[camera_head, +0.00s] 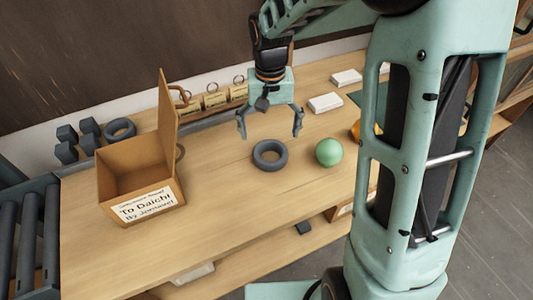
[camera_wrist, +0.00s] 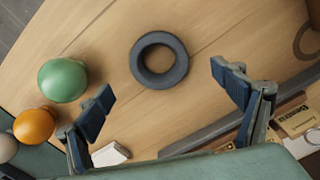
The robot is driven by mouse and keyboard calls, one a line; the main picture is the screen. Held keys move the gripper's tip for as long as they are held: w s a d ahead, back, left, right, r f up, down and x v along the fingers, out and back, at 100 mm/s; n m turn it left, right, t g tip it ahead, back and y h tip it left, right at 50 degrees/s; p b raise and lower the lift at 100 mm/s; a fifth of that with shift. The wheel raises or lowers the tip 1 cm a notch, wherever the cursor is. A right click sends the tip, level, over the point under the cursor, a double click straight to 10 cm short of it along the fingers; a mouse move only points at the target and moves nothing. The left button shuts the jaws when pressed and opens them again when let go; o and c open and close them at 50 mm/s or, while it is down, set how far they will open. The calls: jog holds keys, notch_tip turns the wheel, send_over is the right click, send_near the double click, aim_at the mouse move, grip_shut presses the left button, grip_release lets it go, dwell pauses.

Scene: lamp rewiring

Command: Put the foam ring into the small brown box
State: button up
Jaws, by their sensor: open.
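The dark grey foam ring (camera_head: 269,164) lies flat on the wooden table, left of a green ball. It also shows in the wrist view (camera_wrist: 177,74), lying a little beyond the fingertips. The small brown box (camera_head: 143,205) stands on the table to the left, with its lid raised and a label on its front reading "To Daichi". Its inside looks empty from the head camera, though part of the floor is hidden. My gripper (camera_head: 270,134) is open and empty above the table, just behind and above the ring. Its two fingers also show spread apart in the wrist view (camera_wrist: 162,95).
A green ball (camera_head: 329,152) sits close right of the ring, with an orange ball (camera_wrist: 35,125) beyond it. White blocks (camera_head: 325,102) lie at the back right. Table between box and ring is clear.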

send_over(270, 158)
jog(key=f, duration=0.4)
jog(key=shift+s, duration=0.4)
jog(key=shift+w+f, duration=0.15)
jog(key=shift+f, duration=1.15)
jog(key=shift+w+f, duration=0.15)
jog(key=shift+f, duration=1.1)
jog(key=c, duration=1)
jog(key=shift+r+p, duration=0.1)
jog(key=shift+p, duration=0.25)
jog(key=shift+r+p, duration=0.35)
jog(key=shift+r, duration=0.2)
notch_tip(270, 158, up, 2)
jog(key=shift+r+p, duration=0.1)
jog(key=shift+p, duration=0.7)
jog(key=s+r+p, duration=0.3)
jog(key=s+r, duration=0.1)
jog(key=s, duration=0.3)
jog(key=s+d+r+p, duration=0.1)
jog(key=s+r+p, duration=0.2)
jog(key=s+r, duration=0.2)
jog(key=shift+s+r, duration=0.25)
jog(key=shift+s, duration=0.75)
